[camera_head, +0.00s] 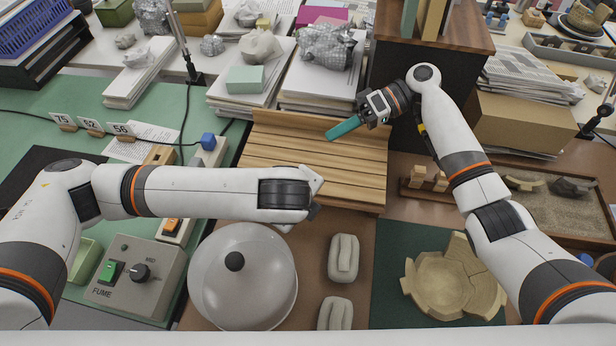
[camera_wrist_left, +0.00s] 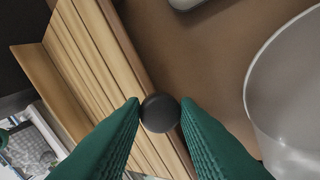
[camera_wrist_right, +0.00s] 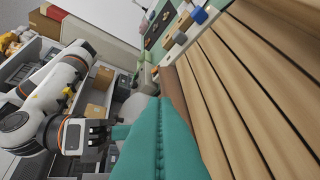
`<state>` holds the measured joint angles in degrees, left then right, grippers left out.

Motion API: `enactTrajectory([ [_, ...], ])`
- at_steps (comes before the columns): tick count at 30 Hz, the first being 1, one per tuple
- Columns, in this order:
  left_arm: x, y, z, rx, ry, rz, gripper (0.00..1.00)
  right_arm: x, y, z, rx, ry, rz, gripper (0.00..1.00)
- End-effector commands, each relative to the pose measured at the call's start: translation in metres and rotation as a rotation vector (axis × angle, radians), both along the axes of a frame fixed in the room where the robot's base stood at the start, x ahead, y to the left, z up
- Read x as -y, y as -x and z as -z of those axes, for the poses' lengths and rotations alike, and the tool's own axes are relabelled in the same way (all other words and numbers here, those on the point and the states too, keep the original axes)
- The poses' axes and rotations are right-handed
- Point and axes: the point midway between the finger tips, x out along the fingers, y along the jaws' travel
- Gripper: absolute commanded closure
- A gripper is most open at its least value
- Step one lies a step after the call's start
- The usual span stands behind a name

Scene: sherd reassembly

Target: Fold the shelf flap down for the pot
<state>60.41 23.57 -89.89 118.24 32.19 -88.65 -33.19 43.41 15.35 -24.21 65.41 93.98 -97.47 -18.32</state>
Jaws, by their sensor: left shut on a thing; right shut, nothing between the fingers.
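The slatted wooden shelf flap (camera_head: 300,165) lies in the middle of the head view, with a plain wooden strip along its back. My left gripper hangs over its front edge, its fingers mostly hidden by my wrist in the head view. In the left wrist view, its green fingers (camera_wrist_left: 160,110) are shut on a round black knob (camera_wrist_left: 160,114) at the flap's front edge. My right gripper (camera_head: 332,135), teal-fingered, is shut and empty over the flap's back right. The flap's slats also fill the right of the right wrist view (camera_wrist_right: 255,90). A broken tan pot (camera_head: 440,285) lies on a green mat.
A translucent dome (camera_head: 245,300) with a black knob stands just in front of the flap. Two pale padded blocks (camera_head: 343,258) lie beside it. Paper stacks (camera_head: 250,95) stand behind the flap. A dark cabinet (camera_head: 440,80) stands behind it to the right.

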Motion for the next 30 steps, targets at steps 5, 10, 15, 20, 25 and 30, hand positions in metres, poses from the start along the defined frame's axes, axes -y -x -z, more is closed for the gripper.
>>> enactTrajectory([
  [5,-0.001,0.004,0.005,-0.016,-0.007,0.001,1.0,0.006,0.014,-0.001,-0.003,-0.051,-0.091,1.0],
  [10,-0.001,0.004,0.005,-0.016,-0.007,0.001,1.0,-0.009,0.022,0.006,-0.005,-0.055,-0.103,1.0],
  [15,-0.001,0.004,0.005,-0.016,-0.007,0.001,1.0,-0.039,0.035,0.019,-0.004,-0.054,-0.102,1.0],
  [20,-0.001,0.004,0.005,-0.016,-0.007,0.001,1.0,-0.069,0.047,0.032,-0.004,-0.054,-0.101,1.0],
  [25,-0.001,0.004,0.005,-0.016,-0.008,0.001,1.0,-0.071,0.066,0.047,-0.006,-0.051,-0.098,1.0],
  [30,-0.002,0.004,0.005,-0.016,-0.008,0.001,1.0,-0.067,0.079,0.054,-0.003,-0.052,-0.097,1.0],
])
